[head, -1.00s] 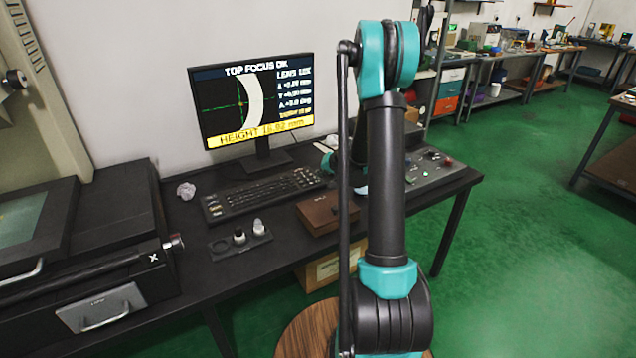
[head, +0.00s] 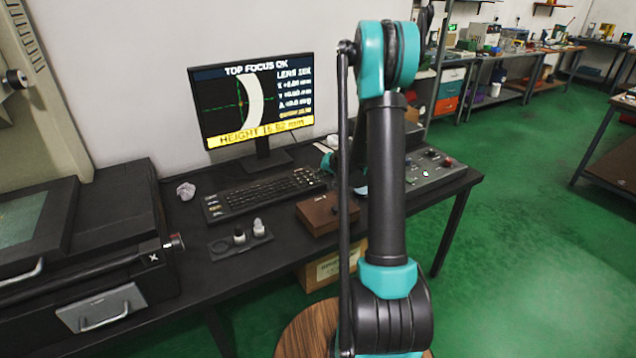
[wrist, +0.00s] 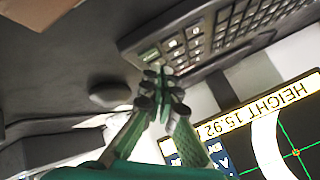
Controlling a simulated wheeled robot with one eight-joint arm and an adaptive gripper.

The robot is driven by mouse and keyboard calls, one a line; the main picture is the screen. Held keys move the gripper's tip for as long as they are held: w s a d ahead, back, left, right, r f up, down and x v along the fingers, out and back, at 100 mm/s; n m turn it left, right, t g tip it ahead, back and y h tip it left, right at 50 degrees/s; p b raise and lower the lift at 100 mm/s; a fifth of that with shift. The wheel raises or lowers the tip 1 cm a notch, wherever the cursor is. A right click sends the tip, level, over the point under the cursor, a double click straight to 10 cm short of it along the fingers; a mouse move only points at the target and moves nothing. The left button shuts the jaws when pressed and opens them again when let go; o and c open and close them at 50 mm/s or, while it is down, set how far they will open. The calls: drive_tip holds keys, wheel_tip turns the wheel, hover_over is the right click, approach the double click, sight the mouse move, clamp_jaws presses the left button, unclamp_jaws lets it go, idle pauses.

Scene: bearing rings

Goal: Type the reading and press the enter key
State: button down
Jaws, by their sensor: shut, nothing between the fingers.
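The monitor (head: 262,95) stands at the back of the bench. Its yellow banner shows a height that appears to be 15.92 mm, also upside down in the wrist view (wrist: 290,92). The black keyboard (head: 262,193) lies in front of the monitor. Its end with several pale keys shows in the wrist view (wrist: 195,45). My gripper (wrist: 165,78) is shut and empty, with its fingertips close over or at those keys; I cannot tell whether they touch. I cannot read the key labels or identify the enter key.
A brown box (head: 320,213) and a dark holder (head: 240,243) with small pale-topped pieces lie in front of the keyboard. A crumpled ball (head: 186,191) lies left of it. A control panel (head: 430,170) with buttons is at the right. A dark rounded object (wrist: 110,95) lies near my fingers.

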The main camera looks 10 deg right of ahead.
sight(319, 182)
drive_tip(key=shift+f, duration=0.1)
drive_tip(key=shift+f, duration=0.3)
drive_tip(key=shift+f, duration=0.35)
idle(0.6)
drive_tip(key=shift+r, duration=0.75)
drive_tip(key=shift+r, duration=2.5)
